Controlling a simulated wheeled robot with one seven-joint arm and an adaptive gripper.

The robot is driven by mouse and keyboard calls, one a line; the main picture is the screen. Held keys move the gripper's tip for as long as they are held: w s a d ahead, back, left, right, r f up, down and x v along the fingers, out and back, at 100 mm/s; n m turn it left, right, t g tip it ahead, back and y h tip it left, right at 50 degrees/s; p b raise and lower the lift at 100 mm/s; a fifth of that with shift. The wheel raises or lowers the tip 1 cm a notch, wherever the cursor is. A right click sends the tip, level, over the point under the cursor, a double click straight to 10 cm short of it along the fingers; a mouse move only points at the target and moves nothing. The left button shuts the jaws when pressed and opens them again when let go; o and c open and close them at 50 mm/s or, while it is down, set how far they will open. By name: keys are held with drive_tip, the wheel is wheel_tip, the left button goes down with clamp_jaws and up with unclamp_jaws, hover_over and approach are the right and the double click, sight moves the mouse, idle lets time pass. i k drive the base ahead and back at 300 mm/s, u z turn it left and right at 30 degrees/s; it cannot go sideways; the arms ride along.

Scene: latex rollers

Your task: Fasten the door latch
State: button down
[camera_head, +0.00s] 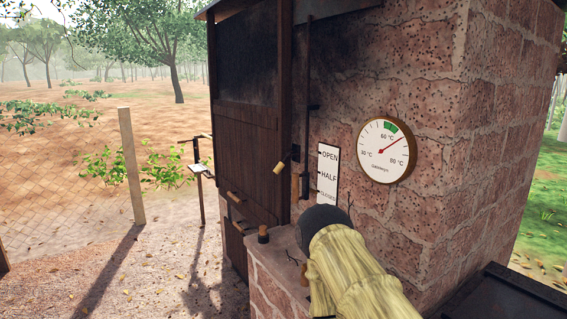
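The dark wooden door (247,158) of the brick smokehouse stands on the left face, and it looks shut or nearly so. At its right edge, by the post, is a small dark fitting with a pale wooden grip (279,168), which looks like the latch; it is too small to tell whether it is engaged. A wooden peg-like handle (234,197) sticks out lower on the door. What looks like my arm, in a yellow striped cover with a dark rounded end, reaches in from the lower right. No gripper fingers can be made out.
A round temperature gauge (386,151) and an OPEN/HALF/CLOSED sign (327,174) are on the brick wall. A low brick ledge (275,255) carries a small dark jar-like item (263,234). A dark box edge (500,295) is at lower right. Open ground lies left of the door.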

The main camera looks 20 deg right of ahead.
sight(279, 167)
drive_tip(key=z, duration=0.25)
drive_tip(key=i, duration=0.95)
drive_tip(key=u, duration=0.1)
